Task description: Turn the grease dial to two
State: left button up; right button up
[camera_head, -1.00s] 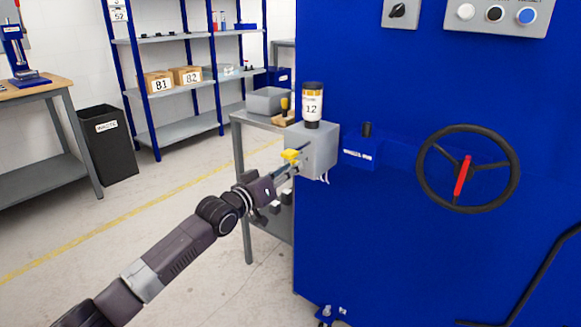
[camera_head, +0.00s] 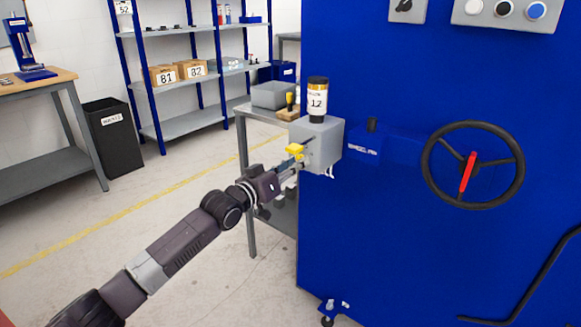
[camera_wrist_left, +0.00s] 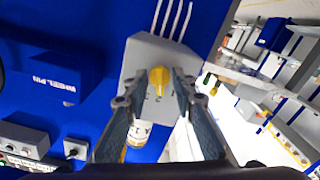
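The grease dial is a yellow knob (camera_head: 295,150) on the side of a grey box (camera_head: 325,142) fixed to the blue machine. In the left wrist view the yellow dial (camera_wrist_left: 159,76) sits between my left gripper's fingertips (camera_wrist_left: 158,82), with a small gap seen on each side. The left gripper (camera_head: 288,172) is open around the dial. Marks on the box face, including a "2", show just below the dial in the wrist view; the rest of the scale is partly hidden. My right gripper is not in view.
A bottle labelled 12 (camera_head: 317,100) stands on the grey box. A blue "wheel pin" block (camera_head: 364,146) and a black handwheel (camera_head: 473,127) are to its right. A grey table (camera_head: 250,112) with a bin stands behind.

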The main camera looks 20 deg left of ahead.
pick_arm(q)
jog(key=v, duration=1.2)
dwell(0.3)
